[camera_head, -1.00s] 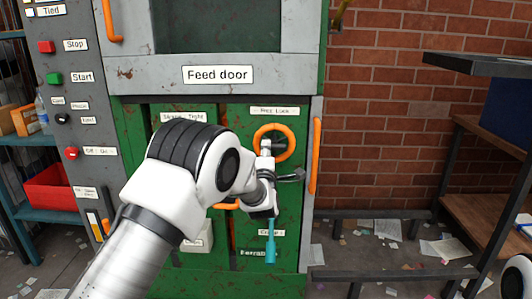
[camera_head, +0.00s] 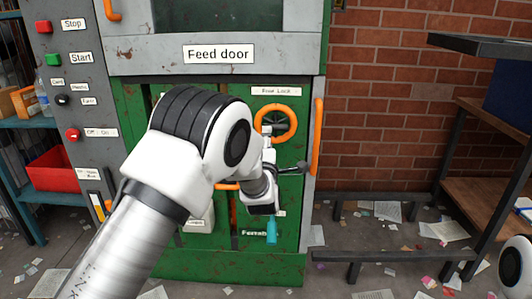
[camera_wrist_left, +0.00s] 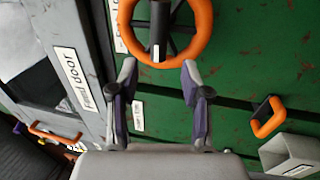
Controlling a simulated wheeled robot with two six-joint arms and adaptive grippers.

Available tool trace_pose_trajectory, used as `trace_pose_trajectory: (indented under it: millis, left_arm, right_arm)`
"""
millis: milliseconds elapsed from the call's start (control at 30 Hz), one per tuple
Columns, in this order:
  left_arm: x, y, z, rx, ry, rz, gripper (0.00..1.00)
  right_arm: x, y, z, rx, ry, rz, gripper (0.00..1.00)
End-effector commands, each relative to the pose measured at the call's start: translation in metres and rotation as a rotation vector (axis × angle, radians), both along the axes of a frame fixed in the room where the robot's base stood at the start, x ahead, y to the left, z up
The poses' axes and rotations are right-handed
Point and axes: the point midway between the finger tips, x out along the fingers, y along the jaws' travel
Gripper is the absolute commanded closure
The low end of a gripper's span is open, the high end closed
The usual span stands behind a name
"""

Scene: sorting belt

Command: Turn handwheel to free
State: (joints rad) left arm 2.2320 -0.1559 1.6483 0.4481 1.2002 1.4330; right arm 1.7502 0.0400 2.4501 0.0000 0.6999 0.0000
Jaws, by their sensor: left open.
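The orange handwheel (camera_head: 291,124) is on the green cabinet front, below the label "Free Lock". In the left wrist view the handwheel (camera_wrist_left: 201,30) shows dark spokes and a dark post in front of its middle. My left gripper (camera_head: 268,148) is just below and in front of the wheel in the head view, partly hidden by my arm. In the left wrist view my left gripper (camera_wrist_left: 159,70) is open, with one fingertip on either side of the wheel's near rim. I cannot tell whether they touch it. My right gripper is out of view.
A dark lever (camera_head: 293,168) and a vertical orange handle (camera_head: 317,138) are right of the gripper. A teal handle (camera_head: 271,231) hangs below. The "Feed door" panel (camera_head: 140,60) is above. A low metal rail (camera_head: 400,256) and scattered papers are at the right.

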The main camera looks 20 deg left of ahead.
Motion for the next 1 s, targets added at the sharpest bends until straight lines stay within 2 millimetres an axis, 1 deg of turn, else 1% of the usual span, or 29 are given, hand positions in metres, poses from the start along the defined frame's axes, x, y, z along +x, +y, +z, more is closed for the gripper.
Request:
trace_pose_trajectory:
  millis: [33,100,200,300,433,800,867,933,967,1000]
  left_arm:
    - [-0.013,-0.005,-0.002,0.004,0.003,-0.001,0.53]
    - [-0.030,-0.009,-0.006,0.005,0.003,-0.001,0.53]
    - [-0.051,-0.015,-0.011,0.003,0.002,0.000,0.53]
    - [-0.065,-0.019,-0.013,0.001,0.000,-0.001,0.53]
    - [-0.071,-0.021,-0.015,0.001,0.000,0.001,0.53]
    - [-0.071,-0.020,-0.017,0.000,0.003,0.001,0.53]
    - [-0.071,-0.020,-0.026,-0.002,0.018,0.002,0.53]
    - [-0.073,-0.014,-0.053,-0.009,0.060,0.012,0.53]
    - [-0.075,-0.008,-0.069,-0.017,0.087,0.021,0.53]
    - [-0.080,0.000,-0.095,-0.025,0.133,0.035,0.53]
  right_arm:
    - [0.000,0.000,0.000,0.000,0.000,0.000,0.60]
    - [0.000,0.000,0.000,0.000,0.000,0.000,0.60]
    - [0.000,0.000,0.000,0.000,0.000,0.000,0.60]
    - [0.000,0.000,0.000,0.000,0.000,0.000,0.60]
    - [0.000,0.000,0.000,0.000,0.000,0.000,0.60]
    - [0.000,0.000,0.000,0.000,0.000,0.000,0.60]
    - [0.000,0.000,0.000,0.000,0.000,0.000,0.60]
    - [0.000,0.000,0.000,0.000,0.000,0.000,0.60]
    - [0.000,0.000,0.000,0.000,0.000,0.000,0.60]
    - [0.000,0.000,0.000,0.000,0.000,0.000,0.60]
